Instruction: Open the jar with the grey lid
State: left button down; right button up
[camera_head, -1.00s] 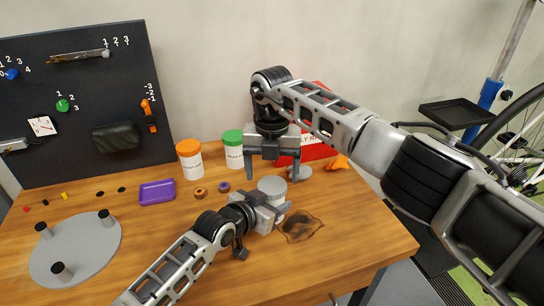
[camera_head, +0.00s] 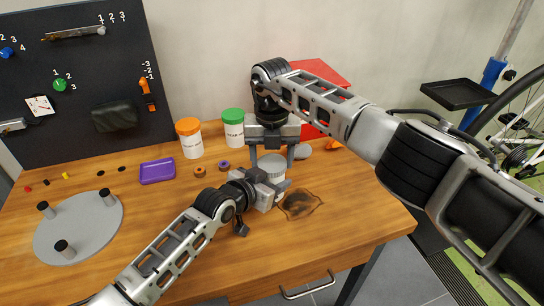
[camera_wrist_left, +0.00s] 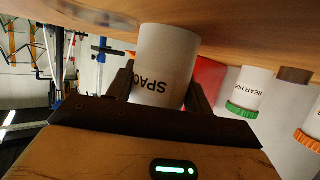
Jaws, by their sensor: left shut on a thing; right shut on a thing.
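The white jar (camera_head: 278,198) with the grey lid (camera_head: 270,163) stands upright near the middle of the wooden table. My left gripper (camera_head: 275,196) is shut around the jar's body from the front left. In the left wrist view the jar (camera_wrist_left: 165,62) shows upside down between the fingers, with part of its printed label; its lid is hidden there. My right gripper (camera_head: 272,163) points down from above, its two fingers shut on either side of the grey lid. The lid still sits at the top of the jar; I cannot tell whether it is loose.
Behind stand a green-lidded jar (camera_head: 233,130) and an orange-lidded jar (camera_head: 191,140). A purple tray (camera_head: 157,171), small rings (camera_head: 199,172) and a round grey plate (camera_head: 88,238) lie to the left. A red box (camera_head: 325,85) is behind my right gripper. A dark stain (camera_head: 302,204) lies right of the jar.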

jog(key=shift+n, duration=1.1)
jog(key=o, duration=1)
jog(key=shift+o, duration=0.5)
jog(key=shift+a, duration=0.15)
